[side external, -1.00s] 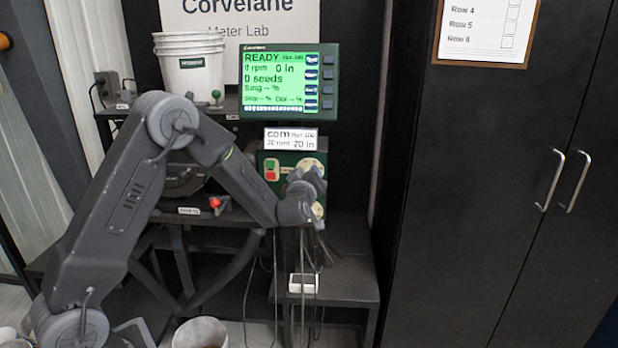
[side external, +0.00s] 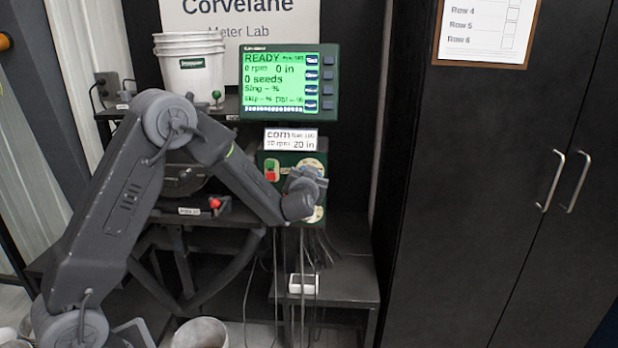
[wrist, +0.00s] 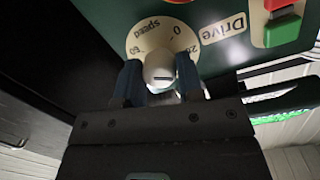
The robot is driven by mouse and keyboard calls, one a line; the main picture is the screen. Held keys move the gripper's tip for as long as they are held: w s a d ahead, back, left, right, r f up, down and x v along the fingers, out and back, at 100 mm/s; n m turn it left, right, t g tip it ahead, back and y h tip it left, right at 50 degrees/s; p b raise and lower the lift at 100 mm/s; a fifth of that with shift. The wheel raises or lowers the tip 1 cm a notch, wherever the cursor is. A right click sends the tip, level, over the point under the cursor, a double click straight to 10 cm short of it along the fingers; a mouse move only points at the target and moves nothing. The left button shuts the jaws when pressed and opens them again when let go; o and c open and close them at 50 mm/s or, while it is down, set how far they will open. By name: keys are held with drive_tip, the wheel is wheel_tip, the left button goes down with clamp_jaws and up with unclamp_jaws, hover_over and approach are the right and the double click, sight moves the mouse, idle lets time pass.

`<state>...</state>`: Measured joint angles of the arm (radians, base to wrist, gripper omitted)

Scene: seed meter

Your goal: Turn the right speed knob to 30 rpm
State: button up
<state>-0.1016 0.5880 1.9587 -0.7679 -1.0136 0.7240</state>
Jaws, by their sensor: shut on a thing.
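The speed knob (wrist: 160,66) is a pale round knob with a short dark line, on a cream dial (wrist: 142,38) reading "speed", with 0, 20 and 60 visible. My gripper (wrist: 159,82) is shut on it, one dark finger on each side. I cannot tell which number the line points to. In the side view my gripper (side external: 304,192) is in front of the dark green control box (side external: 266,158) and hides the knob. The monitor (side external: 277,80) reads READY, 0 rpm, 0 in and 0 seeds.
A red and green switch (wrist: 282,22) sits beside the "Drive" label. A second cream dial (side external: 317,214) shows partly below my wrist. A white card (side external: 291,139) stands above the box. A white bucket (side external: 190,70) and black cabinet (side external: 500,180) flank the area.

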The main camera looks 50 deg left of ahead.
drive_tip(key=shift+m+g+y, duration=0.4)
drive_tip(key=shift+m, duration=2.9)
drive_tip(key=o, duration=0.9)
drive_tip(key=shift+d, duration=0.1)
drive_tip(key=v, duration=1.3)
drive_tip(key=shift+s+d, duration=0.25)
